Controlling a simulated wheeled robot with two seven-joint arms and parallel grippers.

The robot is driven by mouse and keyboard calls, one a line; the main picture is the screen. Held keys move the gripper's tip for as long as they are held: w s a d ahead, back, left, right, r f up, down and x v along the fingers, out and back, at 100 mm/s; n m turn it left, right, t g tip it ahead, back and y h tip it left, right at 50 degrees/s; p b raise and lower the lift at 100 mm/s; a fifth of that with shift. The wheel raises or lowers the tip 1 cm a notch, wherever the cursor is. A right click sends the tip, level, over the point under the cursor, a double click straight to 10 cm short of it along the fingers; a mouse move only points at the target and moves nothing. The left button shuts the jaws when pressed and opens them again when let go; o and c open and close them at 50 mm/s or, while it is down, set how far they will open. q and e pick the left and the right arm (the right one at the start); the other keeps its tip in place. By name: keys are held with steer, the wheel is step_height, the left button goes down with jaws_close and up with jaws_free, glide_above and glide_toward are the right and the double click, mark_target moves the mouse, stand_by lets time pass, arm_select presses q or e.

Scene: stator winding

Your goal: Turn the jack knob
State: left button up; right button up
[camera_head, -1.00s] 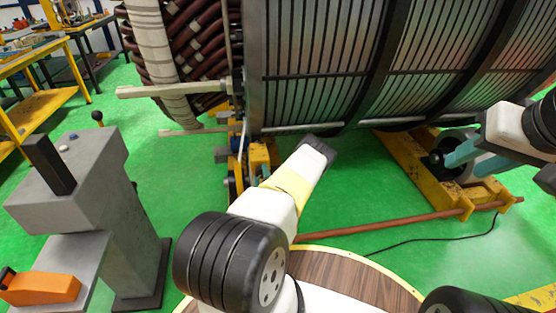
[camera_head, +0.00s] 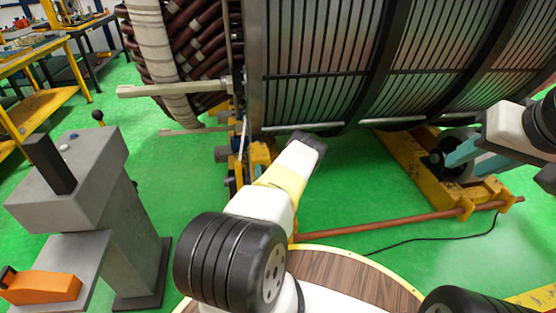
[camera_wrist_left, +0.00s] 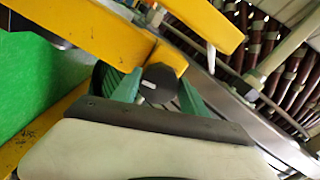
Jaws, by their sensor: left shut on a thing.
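The jack knob (camera_wrist_left: 158,85) is a dark, rounded piece below a yellow bracket (camera_wrist_left: 140,45) in the left wrist view. My left gripper (camera_wrist_left: 158,92) has its green fingers on either side of the knob and is shut on it. In the head view, my left wrist reaches to the foot of the big stator (camera_head: 310,80), and the fingers and knob are hidden behind it. My right gripper (camera_head: 465,160) has its teal fingers apart, near a yellow support (camera_head: 412,165) at the right.
A copper-coloured bar (camera_head: 390,226) and a black cable (camera_head: 440,245) lie low in front of the stator. A grey machine (camera_head: 100,190) stands at the left. Yellow workbenches (camera_head: 50,105) are further back. Green floor (camera_head: 175,165) between them is clear.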

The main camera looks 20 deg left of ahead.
arm_select(q)
steer(key=shift+w+d+n, duration=0.1)
steer(key=shift+d+n, duration=0.05)
steer(key=shift+n, duration=5.6)
steer(key=shift+d+n, duration=0.2)
steer(key=shift+n, duration=5.6)
steer(key=shift+w+d+n, duration=0.1)
steer(key=shift+d+n, duration=0.05)
steer(key=shift+n, duration=5.6)
steer(key=o, duration=1.4)
steer(key=shift+r, duration=0.1)
steer(key=shift+c, duration=0.2)
